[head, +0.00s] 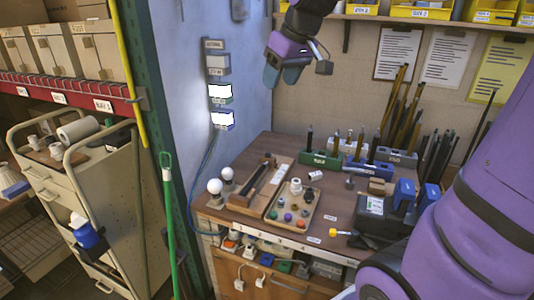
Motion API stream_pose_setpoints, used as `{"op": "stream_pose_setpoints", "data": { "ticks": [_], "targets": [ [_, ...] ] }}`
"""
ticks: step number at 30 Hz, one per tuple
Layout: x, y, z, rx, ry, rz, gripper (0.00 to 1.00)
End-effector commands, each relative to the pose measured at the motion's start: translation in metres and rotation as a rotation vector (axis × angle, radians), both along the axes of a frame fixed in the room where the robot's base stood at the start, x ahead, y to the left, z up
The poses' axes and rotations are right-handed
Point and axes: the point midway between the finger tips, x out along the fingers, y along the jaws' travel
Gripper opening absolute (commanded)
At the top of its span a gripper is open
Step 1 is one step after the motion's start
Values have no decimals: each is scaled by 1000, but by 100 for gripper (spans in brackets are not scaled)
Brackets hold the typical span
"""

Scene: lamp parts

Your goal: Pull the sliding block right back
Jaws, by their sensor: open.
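A wooden board (238,209) lies on the bench with a long dark rail or slot (256,180) running from front to back along it. A small brown block (268,159) shows at the far end of the rail; it looks like the sliding block, but it is too small to be sure. My gripper (287,77) hangs high above the back of the bench in front of the wall, pointing down. It is open and empty, well apart from the board and block. The gap between its fingers is hard to see from here.
A tray of small coloured knobs (290,207) lies right of the board, and white bulbs (215,186) stand left of it. Green (320,160) and blue (375,167) holders with upright rods stand at the back. A black device (385,213) is at the right. A shelf (400,17) runs above.

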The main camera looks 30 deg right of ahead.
Motion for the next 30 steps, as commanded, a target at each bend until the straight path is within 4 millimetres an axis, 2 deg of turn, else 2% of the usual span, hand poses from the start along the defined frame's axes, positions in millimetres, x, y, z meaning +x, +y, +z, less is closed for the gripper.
{"op": "stream_pose_setpoints", "data": {
  "ticks": [1, 3, 8, 14, 23, 30],
  "targets": [
    [19, -6, -5, 4, 9, 10, 53],
    [43, -14, -10, 6, 10, 34, 53],
    [97, -35, -29, 9, 14, 84, 53],
    [161, -64, -63, 11, 13, 146, 53],
    [245, -115, -138, 2, 6, 238, 53],
    [298, -158, -216, -14, -2, 315, 53]
  ]
}}
